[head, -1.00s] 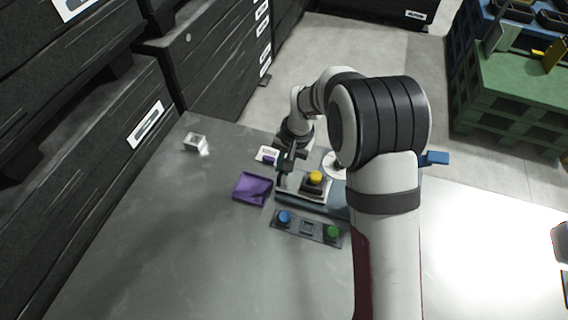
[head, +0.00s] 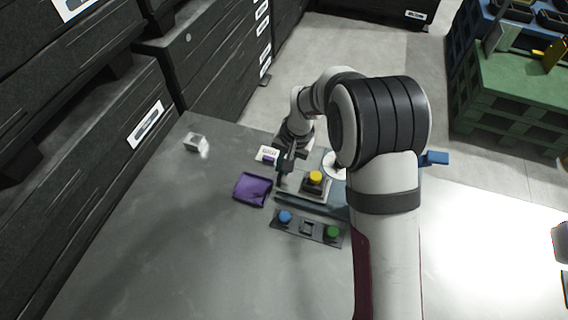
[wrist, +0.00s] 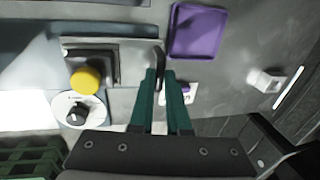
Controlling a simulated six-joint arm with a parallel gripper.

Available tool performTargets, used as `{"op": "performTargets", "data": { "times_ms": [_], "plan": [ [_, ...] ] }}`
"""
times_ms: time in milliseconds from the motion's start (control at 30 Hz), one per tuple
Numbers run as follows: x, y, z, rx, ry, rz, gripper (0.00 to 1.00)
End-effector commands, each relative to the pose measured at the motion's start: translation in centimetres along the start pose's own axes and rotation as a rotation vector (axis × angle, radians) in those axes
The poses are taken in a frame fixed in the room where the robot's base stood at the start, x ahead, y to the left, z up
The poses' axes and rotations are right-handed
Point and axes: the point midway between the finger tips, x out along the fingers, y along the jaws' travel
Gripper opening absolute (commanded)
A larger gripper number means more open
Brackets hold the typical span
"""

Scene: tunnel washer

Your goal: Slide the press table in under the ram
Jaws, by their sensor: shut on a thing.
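My gripper (head: 287,166) reaches down beside the left end of a pale grey plate (head: 290,188), which appears to be the press table. In the wrist view the teal fingers (wrist: 159,76) are shut on a dark upright handle (wrist: 158,54). Whether the handle joins the plate is hard to see. A dark block with a yellow round cap (head: 316,177) stands over the plate; it also shows in the wrist view (wrist: 85,79). It may be the ram, but I cannot tell. My gripper hides part of the plate's left end.
A panel with a blue button (head: 284,217) and a green button (head: 332,232) lies in front. A purple tray (head: 252,189) is left of the plate. A white dial (wrist: 78,110) and a label card (head: 267,154) lie close by.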

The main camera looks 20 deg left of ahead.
Motion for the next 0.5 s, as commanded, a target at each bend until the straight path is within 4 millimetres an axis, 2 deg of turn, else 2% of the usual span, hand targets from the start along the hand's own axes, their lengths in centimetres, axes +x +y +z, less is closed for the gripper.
{"op": "performTargets", "data": {
  "times_ms": [367,500],
  "plan": [
    [-0.1,0.1,0.0,0.001,0.001,-0.001,0.0],
    [-0.6,2.3,-0.1,0.006,0.001,0.0,0.0]
  ]
}}
